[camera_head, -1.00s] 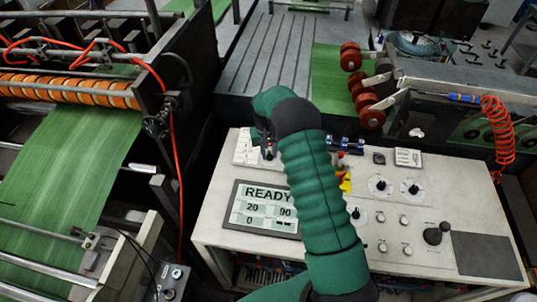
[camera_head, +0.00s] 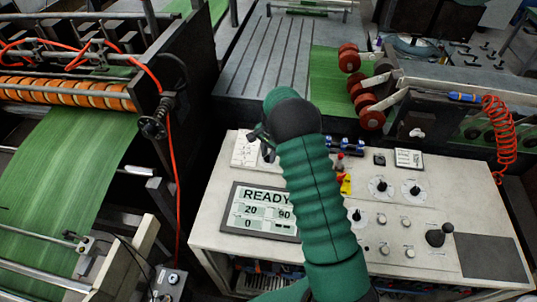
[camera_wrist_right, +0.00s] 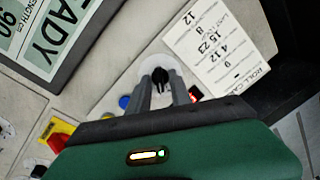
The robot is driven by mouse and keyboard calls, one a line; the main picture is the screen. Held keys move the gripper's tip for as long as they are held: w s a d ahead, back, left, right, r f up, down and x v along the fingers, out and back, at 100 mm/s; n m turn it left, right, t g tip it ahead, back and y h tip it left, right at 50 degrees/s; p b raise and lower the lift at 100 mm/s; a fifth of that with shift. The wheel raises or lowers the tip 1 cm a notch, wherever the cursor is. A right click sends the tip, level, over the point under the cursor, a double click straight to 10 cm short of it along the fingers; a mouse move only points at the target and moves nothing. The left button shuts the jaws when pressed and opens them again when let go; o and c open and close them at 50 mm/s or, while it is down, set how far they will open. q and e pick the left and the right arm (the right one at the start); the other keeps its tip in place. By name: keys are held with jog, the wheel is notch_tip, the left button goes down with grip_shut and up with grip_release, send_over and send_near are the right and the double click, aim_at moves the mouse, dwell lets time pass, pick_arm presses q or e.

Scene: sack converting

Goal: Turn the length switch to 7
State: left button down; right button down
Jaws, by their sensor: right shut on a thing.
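A black knob (camera_wrist_right: 160,77) on a round white dial is in the right wrist view, beside a printed card (camera_wrist_right: 212,48). Its scale numbers cannot be read, and in the head view my arm and gripper largely hide it. My right gripper (camera_wrist_right: 161,91) has its two grey fingers on either side of the knob and is shut on it. In the head view the right gripper (camera_head: 264,138) is at the upper left of the white control panel (camera_head: 215,222), mostly hidden by its wrist. The display (camera_head: 259,211) reads READY, 20, 90 and 0. My left gripper is not in view.
Two more dials (camera_head: 381,188) (camera_head: 412,191), a black joystick (camera_head: 436,237) and small knobs are on the panel's right half. A yellow and red switch (camera_wrist_right: 56,134) is near the gripper. Rollers with green sheet stand left, red wheels (camera_head: 367,105) behind.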

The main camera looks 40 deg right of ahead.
jog(key=shift+w+d+r+m+t, duration=0.1)
jog(key=shift+r+m+t, duration=0.05)
jog(key=shift+m, duration=0.45)
jog(key=shift+w+r+m+t, duration=0.1)
jog(key=shift+r+m+t, duration=0.05)
jog(key=shift+m, duration=0.45)
jog(key=c, duration=1.6)
grip_release()
jog(key=shift+o, duration=0.4)
jog(key=shift+s+a, duration=0.1)
jog(key=shift+a, duration=0.1)
jog(key=shift+f, duration=0.1)
